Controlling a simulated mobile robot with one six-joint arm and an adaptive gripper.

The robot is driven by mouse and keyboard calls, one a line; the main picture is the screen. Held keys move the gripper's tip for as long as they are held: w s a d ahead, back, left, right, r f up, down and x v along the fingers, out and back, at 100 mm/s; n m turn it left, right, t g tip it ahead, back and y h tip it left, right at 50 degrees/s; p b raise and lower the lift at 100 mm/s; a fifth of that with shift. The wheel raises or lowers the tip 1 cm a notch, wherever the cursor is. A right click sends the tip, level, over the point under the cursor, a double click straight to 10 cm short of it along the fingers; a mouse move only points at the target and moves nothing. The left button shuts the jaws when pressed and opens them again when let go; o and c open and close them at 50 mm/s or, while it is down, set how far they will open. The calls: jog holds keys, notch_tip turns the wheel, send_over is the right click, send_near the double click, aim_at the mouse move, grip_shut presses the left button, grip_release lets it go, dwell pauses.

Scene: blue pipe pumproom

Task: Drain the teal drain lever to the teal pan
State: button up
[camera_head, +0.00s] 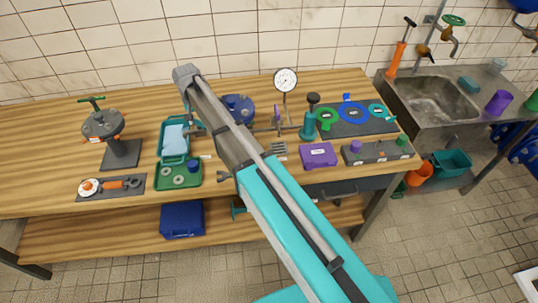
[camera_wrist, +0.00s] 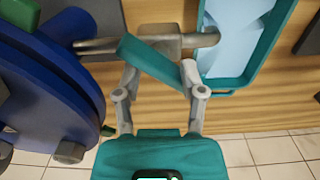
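In the wrist view the teal drain lever (camera_wrist: 150,62) is a flat bar slanting across a grey metal valve body and pipe (camera_wrist: 160,42). My gripper (camera_wrist: 158,78) has its two grey fingers spread apart, one near each side of the lever. The lever's lower end is close to the right fingertip; I cannot tell if they touch. The teal pan (camera_wrist: 278,30) with a pale blue inside lies to the right of the pipe's end. It shows in the head view (camera_head: 163,142), left of my arm. There my arm hides the lever and the gripper.
A large blue flange (camera_wrist: 70,60) is close to the gripper's left; it shows behind my arm in the head view (camera_head: 240,104). A green tray (camera_head: 160,180) stands in front of the pan. A flanged valve on a stand (camera_head: 103,125) is further left. A pressure gauge (camera_head: 285,80) stands right.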

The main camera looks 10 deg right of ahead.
aim_at(198, 120)
jog(key=shift+r+p, duration=6.3)
jog(key=shift+r, duration=0.4)
jog(key=shift+n, duration=0.3)
jog(key=s+d+f+b, duration=0.2)
jog(key=s+d, duration=0.2)
jog(key=d, duration=0.1)
jog(key=s+d+f+b, duration=0.2)
jog(key=s+d, duration=0.2)
jog(key=d, duration=0.1)
jog(key=s+d+f+b, duration=0.2)
jog(key=s+d, duration=0.2)
jog(key=d, duration=0.2)
jog(key=s+d+f+b, duration=0.6)
jog(key=s+f+b, duration=0.2)
jog(key=f+b, duration=0.3)
jog(key=shift+d+f, duration=0.15)
jog(key=shift+s, duration=0.1)
